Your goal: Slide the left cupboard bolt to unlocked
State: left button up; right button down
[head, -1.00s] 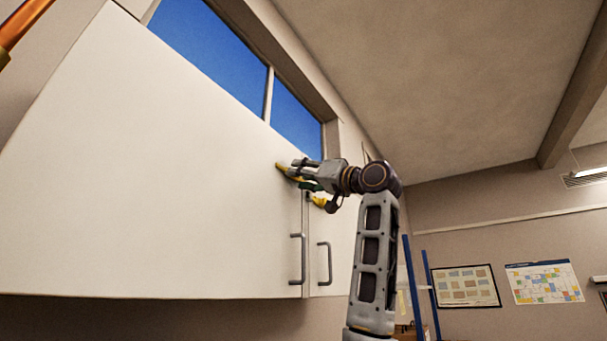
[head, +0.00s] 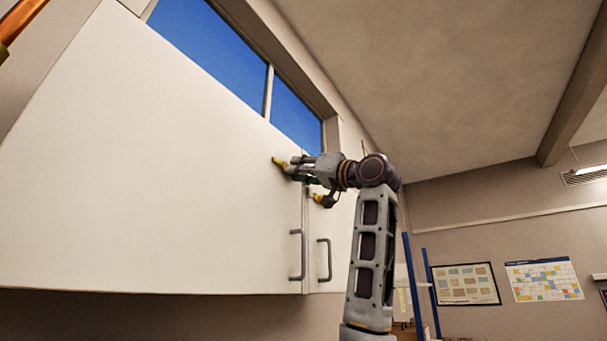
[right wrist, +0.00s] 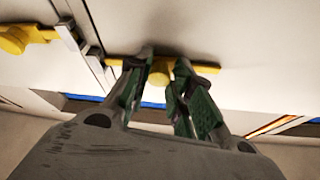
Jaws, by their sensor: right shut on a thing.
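A white wall cupboard (head: 150,170) has two doors with grey handles, the left handle (head: 298,255) and the right handle (head: 324,260). The yellow left bolt (head: 280,163) is on the left door near the seam. In the right wrist view the bolt (right wrist: 208,67) lies across the door, its inner end close to the seam. My right gripper (head: 292,171) is shut on this bolt's knob; its green-padded fingers (right wrist: 160,76) stand either side of it. The yellow right bolt (head: 320,199) shows beyond the seam and also in the right wrist view (right wrist: 20,38). My left gripper is out of view.
A window (head: 215,45) is above the cupboard. A blue upright frame (head: 430,290) and two wall charts (head: 466,285) are at the right. An orange bar (head: 20,25) crosses the top left corner.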

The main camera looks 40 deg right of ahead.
jog(key=a, duration=0.2)
jog(key=shift+s+a, duration=0.3)
jog(key=shift+s, duration=0.1)
jog(key=shift+d, duration=0.2)
jog(key=c, duration=1.7)
grip_release()
jog(key=shift+w, duration=0.1)
jog(key=o, duration=0.5)
jog(key=shift+a, duration=0.3)
jog(key=shift+c, duration=0.2)
jog(key=shift+d, duration=0.25)
jog(key=shift+v, duration=0.8)
send_near(285, 165)
jog(key=v, duration=0.5)
jog(key=shift+s+f, duration=0.2)
jog(key=shift+s, duration=0.15)
